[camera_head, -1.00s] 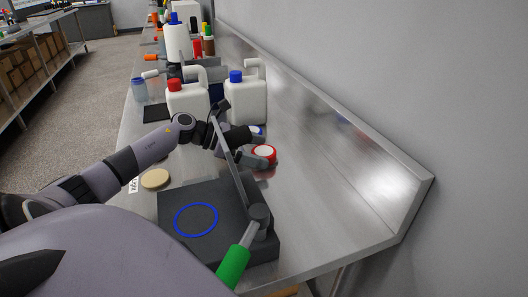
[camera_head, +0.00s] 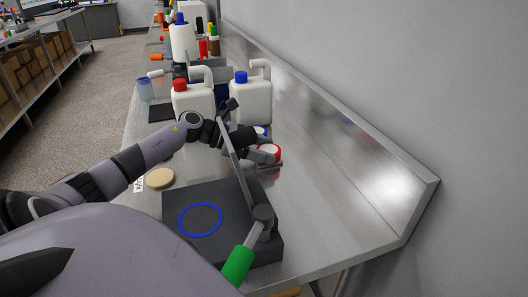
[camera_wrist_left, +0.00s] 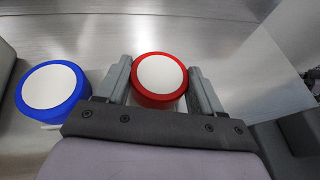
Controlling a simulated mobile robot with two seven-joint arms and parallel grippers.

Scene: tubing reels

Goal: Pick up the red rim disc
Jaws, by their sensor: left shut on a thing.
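The red rim disc (camera_wrist_left: 158,79) has a white face and a red edge. In the left wrist view it sits between the two fingers of my left gripper (camera_wrist_left: 160,88), which is shut on it. In the head view the red rim disc (camera_head: 268,152) shows beyond the black board, at the tips of my left gripper (camera_head: 266,157). I cannot tell whether the disc still touches the steel bench. My right gripper is not in view.
A blue rim disc (camera_wrist_left: 50,90) lies just left of the gripper in the left wrist view. A black board with a blue ring (camera_head: 230,240) and a green-handled lever (camera_head: 238,262) stands in front. White jugs (camera_head: 250,102) stand behind. The bench's right side is clear.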

